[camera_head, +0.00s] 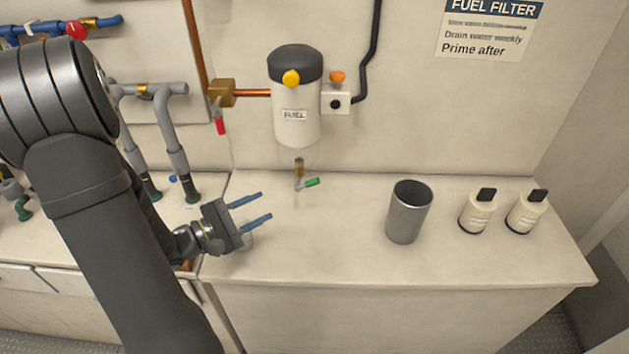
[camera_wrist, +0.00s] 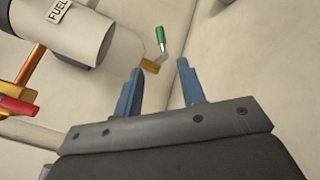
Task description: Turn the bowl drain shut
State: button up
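The fuel filter (camera_head: 297,118) is a white cylinder with a dark cap, mounted on the back wall, with a clear bowl (camera_head: 299,155) beneath it. Under the bowl is a brass drain fitting (camera_head: 299,168) with a green-handled lever (camera_head: 312,182) pointing out to the right. In the wrist view the green handle (camera_wrist: 160,35) and brass fitting (camera_wrist: 151,66) show beyond the fingertips. My gripper (camera_head: 267,206) is open and empty, with blue fingers apart, to the left of and nearer than the drain. It touches nothing. The wrist view also shows the open fingers (camera_wrist: 160,67).
A grey metal cup (camera_head: 407,215) stands on the counter right of the drain, with two white bottles (camera_head: 477,212) (camera_head: 526,212) further right. A red-handled valve (camera_head: 220,126) hangs left of the filter. Grey pipes (camera_head: 172,130) stand at the left. Counter between drain and cup is clear.

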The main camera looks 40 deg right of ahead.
aim_at(310, 184)
jog(key=d, duration=0.5)
jog(key=s+d, duration=0.1)
jog(key=d, duration=0.4)
jog(key=s+d, duration=0.1)
jog(key=d, duration=0.4)
jog(key=shift+s+d, duration=0.15)
jog(key=shift+d, duration=0.15)
jog(key=shift+c, duration=0.5)
grip_shut()
